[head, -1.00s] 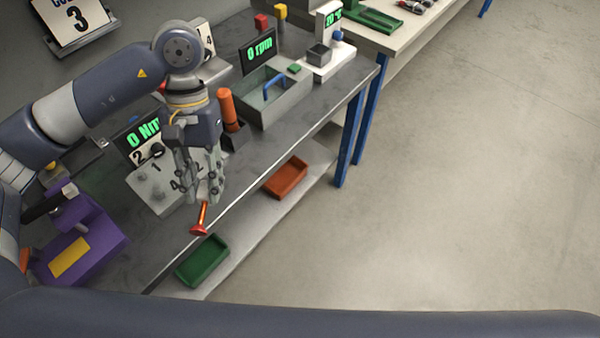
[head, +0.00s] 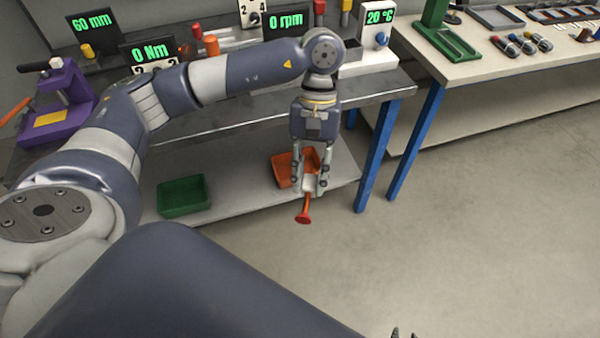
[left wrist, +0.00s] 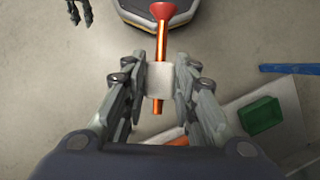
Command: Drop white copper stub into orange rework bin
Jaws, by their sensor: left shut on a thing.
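My left gripper (head: 309,187) is shut on the copper stub (head: 305,208), a thin orange-copper rod with a white middle and a flared red end. In the left wrist view the fingers grip its white middle (left wrist: 160,78), and the red end (left wrist: 162,11) points away. The orange rework bin (head: 283,168) is on the lower shelf, just behind the gripper and partly hidden by it. An orange sliver of it shows in the left wrist view (left wrist: 176,142). My right gripper (head: 404,334) barely shows at the bottom edge; its fingertips look apart and empty.
A green bin (head: 184,196) is on the lower shelf (head: 235,185) to the left. Blue table legs (head: 378,150) stand right of the orange bin. The workbench is above and behind, with a purple device (head: 58,105). Open floor (head: 480,230) lies to the right.

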